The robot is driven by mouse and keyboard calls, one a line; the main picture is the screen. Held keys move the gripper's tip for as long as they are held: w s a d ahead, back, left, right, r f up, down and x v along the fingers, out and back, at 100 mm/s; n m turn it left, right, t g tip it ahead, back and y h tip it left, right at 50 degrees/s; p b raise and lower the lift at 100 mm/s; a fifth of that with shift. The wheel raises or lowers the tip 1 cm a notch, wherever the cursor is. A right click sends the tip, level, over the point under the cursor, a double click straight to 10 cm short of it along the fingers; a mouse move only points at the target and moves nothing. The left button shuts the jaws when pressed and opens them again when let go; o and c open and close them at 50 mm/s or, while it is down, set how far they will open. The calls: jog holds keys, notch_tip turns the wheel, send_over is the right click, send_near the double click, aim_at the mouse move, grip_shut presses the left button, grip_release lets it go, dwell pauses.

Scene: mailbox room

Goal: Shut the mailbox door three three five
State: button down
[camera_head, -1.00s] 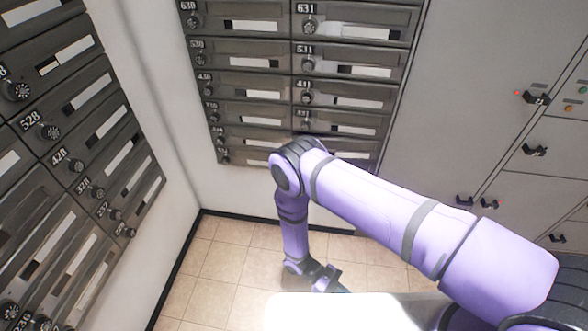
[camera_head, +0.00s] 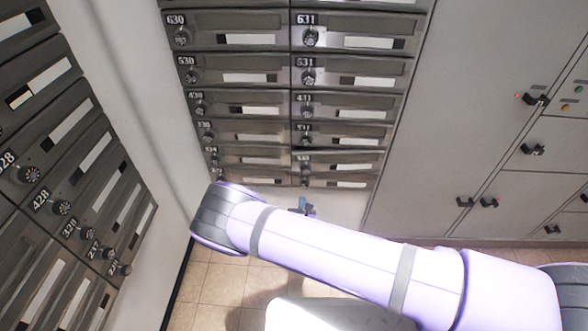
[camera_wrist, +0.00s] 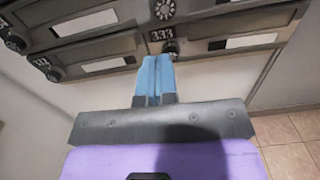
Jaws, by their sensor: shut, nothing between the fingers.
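I cannot read the number 335 on any mailbox door in these views. In the wrist view my gripper (camera_wrist: 157,62) has its blue fingers shut together and empty. Its tips are just below a small number plate that looks like 333 (camera_wrist: 162,34), beside a dark round lock (camera_wrist: 171,47). I cannot tell whether they touch the mailbox front. In the head view the gripper (camera_head: 303,206) shows small and blue below the back mailbox bank (camera_head: 292,100), partly hidden by my arm. The doors I see clearly on this bank look shut.
A second mailbox bank (camera_head: 62,165) runs along the left wall, with its lower part cut off. Grey lockers (camera_head: 480,130) with black handles stand at the right. The tiled floor (camera_head: 222,283) is clear where it shows.

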jog(key=a+n+y, duration=0.1)
jog(key=a+y, duration=0.1)
send_near(294, 167)
jog(key=w, duration=0.7)
jog(key=shift+w+a+r, duration=0.15)
jog(key=shift+w+a, duration=0.05)
jog(key=shift+w, duration=0.1)
